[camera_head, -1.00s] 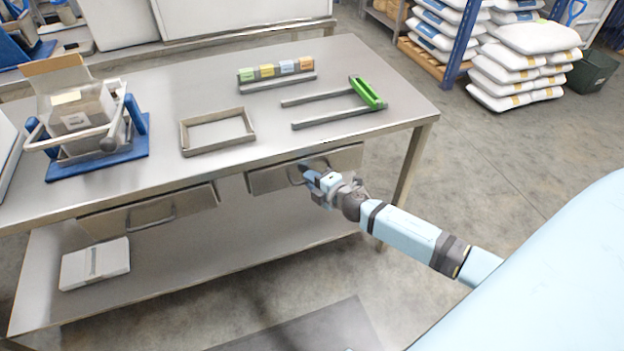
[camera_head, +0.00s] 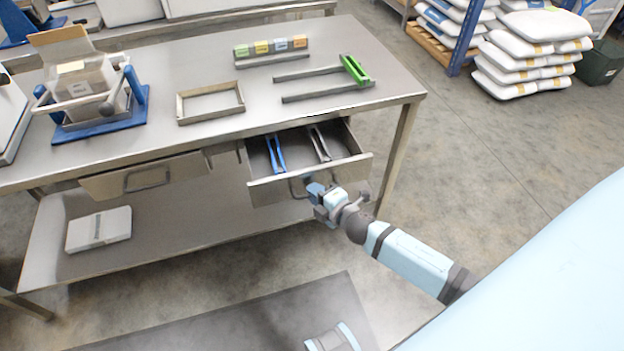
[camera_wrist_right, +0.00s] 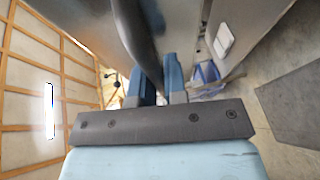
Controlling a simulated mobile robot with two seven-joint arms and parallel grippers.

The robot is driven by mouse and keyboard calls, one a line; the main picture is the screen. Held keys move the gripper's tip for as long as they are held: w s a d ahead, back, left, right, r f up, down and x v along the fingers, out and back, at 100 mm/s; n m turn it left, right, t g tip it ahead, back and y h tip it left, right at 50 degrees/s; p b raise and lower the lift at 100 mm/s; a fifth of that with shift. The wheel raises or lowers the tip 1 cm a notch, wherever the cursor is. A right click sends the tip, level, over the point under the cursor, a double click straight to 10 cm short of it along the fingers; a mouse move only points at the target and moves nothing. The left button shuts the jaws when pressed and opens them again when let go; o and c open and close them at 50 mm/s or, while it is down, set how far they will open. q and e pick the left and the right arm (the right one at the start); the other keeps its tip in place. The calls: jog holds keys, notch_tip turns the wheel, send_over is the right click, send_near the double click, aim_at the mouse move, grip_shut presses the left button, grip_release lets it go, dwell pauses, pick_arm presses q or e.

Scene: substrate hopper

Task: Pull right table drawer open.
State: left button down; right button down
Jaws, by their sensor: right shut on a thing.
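The right table drawer (camera_head: 268,191) stands pulled out from under the steel table, and its inside shows. Inside lie a blue long tool (camera_head: 275,154) and a pale grey one (camera_head: 320,145). My right gripper (camera_head: 313,188) is at the drawer front, shut on its handle (camera_head: 294,190). In the right wrist view, the blue fingers (camera_wrist_right: 160,82) are on either side of the dark handle bar (camera_wrist_right: 138,35). The left table drawer (camera_head: 146,177) is at the left under the tabletop.
On the tabletop (camera_head: 205,62) are a blue-based press (camera_head: 100,127), a rectangular frame (camera_head: 210,118), a green-handled fork-like tool (camera_head: 355,70) and several coloured blocks (camera_head: 262,47). A table leg (camera_head: 400,150) stands right of the drawer. A white box (camera_head: 98,230) lies on the lower shelf.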

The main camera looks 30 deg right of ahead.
pick_arm(q)
jog(key=shift+w+a+r, duration=0.1)
jog(key=shift+w+a, duration=0.05)
pick_arm(e)
jog(key=s+a, duration=0.1)
jog(key=s, duration=0.5)
jog(key=shift+s+a, duration=0.25)
jog(key=shift+s, duration=0.05)
pick_arm(q)
jog(key=shift+d, duration=0.25)
pick_arm(e)
jog(key=c, duration=1.2)
grip_release()
jog(key=shift+o, duration=0.2)
jog(key=shift+s, duration=0.1)
pick_arm(q)
jog(key=shift+f+b, duration=0.25)
jog(key=shift+b, duration=0.5)
pick_arm(e)
jog(key=v, duration=1.3)
jog(key=shift+s, duration=0.3)
